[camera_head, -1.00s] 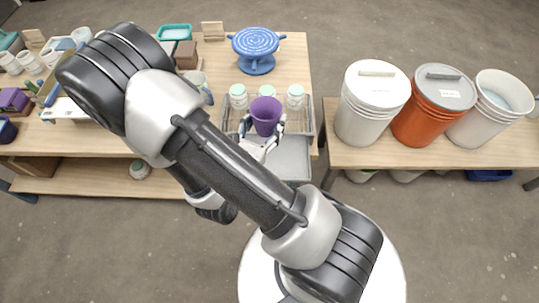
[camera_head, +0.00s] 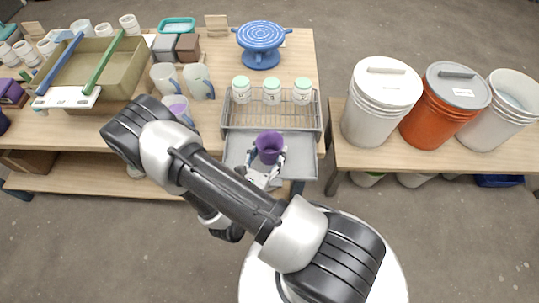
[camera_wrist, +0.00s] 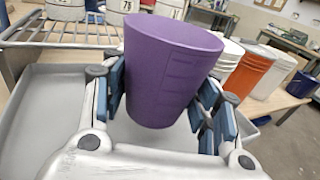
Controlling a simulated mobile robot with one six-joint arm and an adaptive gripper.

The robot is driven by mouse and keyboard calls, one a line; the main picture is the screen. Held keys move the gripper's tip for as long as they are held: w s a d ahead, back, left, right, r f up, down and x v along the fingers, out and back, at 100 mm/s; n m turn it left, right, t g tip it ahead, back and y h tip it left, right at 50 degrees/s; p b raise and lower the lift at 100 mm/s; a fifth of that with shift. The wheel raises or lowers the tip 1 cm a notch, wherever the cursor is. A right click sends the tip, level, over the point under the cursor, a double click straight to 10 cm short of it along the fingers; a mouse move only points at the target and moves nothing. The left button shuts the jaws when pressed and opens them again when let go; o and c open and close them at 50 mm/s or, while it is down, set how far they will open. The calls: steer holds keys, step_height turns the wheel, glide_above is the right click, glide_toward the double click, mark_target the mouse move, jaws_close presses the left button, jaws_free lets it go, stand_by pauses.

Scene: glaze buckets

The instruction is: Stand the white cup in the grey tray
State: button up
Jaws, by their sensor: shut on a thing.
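My gripper (camera_head: 268,158) is shut on a purple cup (camera_head: 269,146). The cup is upright and shows between blue finger pads in the wrist view (camera_wrist: 168,75). It is over the grey tray (camera_head: 303,161), in front of the wire rack; I cannot tell whether its base touches the tray. The tray also shows in the wrist view (camera_wrist: 40,110). The cup in my gripper is not white. Whitish cups stand left of the rack: one (camera_head: 164,77), another with a greenish pattern (camera_head: 199,84), and one with purple inside (camera_head: 180,108), partly hidden by my arm.
Several white jars with pale green lids (camera_head: 272,90) stand on the wire rack (camera_head: 268,119). A blue turntable (camera_head: 261,42) is behind. A green-brown crate (camera_head: 92,72) is at the left. White (camera_head: 380,103) and orange (camera_head: 437,112) buckets stand on the right bench.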

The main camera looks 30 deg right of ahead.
steer(key=shift+f, duration=0.65)
steer(key=shift+f+b, duration=0.5)
steer(key=shift+f, duration=0.05)
steer(key=shift+f, duration=0.1)
steer(key=o, duration=1.2)
steer(key=shift+o, duration=0.2)
